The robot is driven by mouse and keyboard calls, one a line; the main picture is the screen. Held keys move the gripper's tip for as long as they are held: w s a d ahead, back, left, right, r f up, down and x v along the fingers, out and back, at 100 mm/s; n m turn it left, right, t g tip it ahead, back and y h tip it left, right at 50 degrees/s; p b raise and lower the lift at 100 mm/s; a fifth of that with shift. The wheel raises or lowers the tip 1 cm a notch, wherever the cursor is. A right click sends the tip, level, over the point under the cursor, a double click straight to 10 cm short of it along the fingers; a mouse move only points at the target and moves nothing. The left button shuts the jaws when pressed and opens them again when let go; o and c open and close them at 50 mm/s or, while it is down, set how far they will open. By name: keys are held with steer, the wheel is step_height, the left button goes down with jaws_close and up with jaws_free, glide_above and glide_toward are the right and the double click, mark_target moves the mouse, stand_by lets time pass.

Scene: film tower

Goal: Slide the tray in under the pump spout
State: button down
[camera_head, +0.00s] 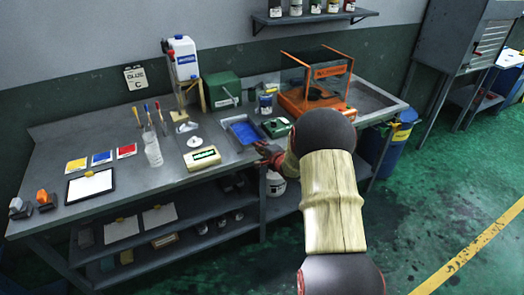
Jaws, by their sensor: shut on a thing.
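A shallow tray (229,121) with a pale rim and blue inside lies on the grey bench, right of centre. My gripper (266,151) is at the tray's near right corner, low over the bench's front edge, and is shut on the tray there; the fingertips are small and dark. A white jug (183,57) with a blue label stands on a wooden stand (190,97) behind and to the left of the tray. I cannot clearly make out a pump spout; the tray lies apart from the stand, to its front right.
A green machine (222,90) stands behind the tray, with a blue jar (265,104) nearby. A green box (276,127) is close on the tray's right. A beige scale (203,158) and white dish (194,141) lie to its left. An orange-framed case (318,85) stands farther right.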

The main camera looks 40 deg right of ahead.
steer(key=shift+w+d+f+p, duration=0.1)
steer(key=shift+w+d+p, duration=0.1)
steer(key=shift+w, duration=0.7)
steer(key=shift+w+d+p, duration=0.1)
steer(key=shift+w+d, duration=0.15)
steer(key=shift+w, duration=0.7)
steer(key=shift+w+d+f+p, duration=0.1)
steer(key=shift+w+d, duration=0.1)
steer(key=shift+w, duration=0.7)
steer(key=c, duration=1.7)
jaws_free()
steer(key=shift+c, duration=0.2)
steer(key=shift+f, duration=0.1)
steer(key=shift+s, duration=0.15)
steer(key=v, duration=1.1)
steer(key=shift+s+r, duration=0.25)
steer(key=shift+s, duration=0.1)
steer(key=shift+a, duration=0.1)
